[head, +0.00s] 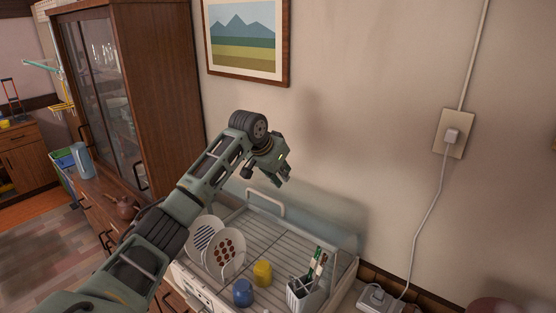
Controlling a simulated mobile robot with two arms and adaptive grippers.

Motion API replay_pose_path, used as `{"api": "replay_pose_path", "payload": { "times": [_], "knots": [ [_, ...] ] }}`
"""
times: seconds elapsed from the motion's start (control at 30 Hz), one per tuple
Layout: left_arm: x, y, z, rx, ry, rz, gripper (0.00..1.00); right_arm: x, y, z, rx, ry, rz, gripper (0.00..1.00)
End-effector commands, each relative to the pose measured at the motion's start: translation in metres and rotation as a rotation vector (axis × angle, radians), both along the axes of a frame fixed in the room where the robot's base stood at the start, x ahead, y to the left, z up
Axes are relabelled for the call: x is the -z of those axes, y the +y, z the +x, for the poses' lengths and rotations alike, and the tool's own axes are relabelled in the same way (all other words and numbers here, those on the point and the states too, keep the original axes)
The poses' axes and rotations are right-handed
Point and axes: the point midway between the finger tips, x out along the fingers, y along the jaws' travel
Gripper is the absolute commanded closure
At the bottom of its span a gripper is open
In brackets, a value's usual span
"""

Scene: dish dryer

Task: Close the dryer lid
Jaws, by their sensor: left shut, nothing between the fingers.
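The dish dryer (348,270) stands against the wall at the lower middle of the head view, with its wire rack open to view. Its clear lid (325,214) appears raised along the back, with a pale looped handle (265,194) at the back left. My left gripper (284,178) is shut and empty. In the picture it is just above the handle, and a small gap shows between them. I cannot tell the depth between them. My right gripper is not in view.
In the dryer are two patterned plates (226,254), a yellow cup (262,273), a blue cup (242,292) and a utensil holder (303,295). A plugged cord (415,235) hangs at the right. A tall wooden cabinet (160,80) stands at the left.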

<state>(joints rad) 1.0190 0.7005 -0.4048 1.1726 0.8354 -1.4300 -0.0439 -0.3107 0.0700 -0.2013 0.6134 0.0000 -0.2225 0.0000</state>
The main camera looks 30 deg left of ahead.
Motion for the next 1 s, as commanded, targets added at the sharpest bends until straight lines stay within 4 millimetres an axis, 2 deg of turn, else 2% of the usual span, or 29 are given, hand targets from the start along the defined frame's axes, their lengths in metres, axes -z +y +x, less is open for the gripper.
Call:
{"api": "replay_pose_path", "payload": {
  "times": [0.1,0.23,0.63,0.87,1.0],
  "knots": [
    [0.000,0.004,-0.015,-0.003,0.001,0.006,1.00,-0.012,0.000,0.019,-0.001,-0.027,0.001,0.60],
    [0.003,0.005,-0.026,-0.003,0.000,0.004,1.00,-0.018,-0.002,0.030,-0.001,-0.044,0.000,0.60],
    [0.007,0.005,-0.034,-0.002,-0.002,0.003,1.00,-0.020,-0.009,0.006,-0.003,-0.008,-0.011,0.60],
    [0.008,0.005,-0.034,-0.002,-0.011,0.002,1.00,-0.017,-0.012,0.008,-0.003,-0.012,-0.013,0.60],
    [0.011,0.005,-0.034,-0.002,-0.058,-0.001,1.00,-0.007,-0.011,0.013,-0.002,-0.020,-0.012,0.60]
  ]
}}
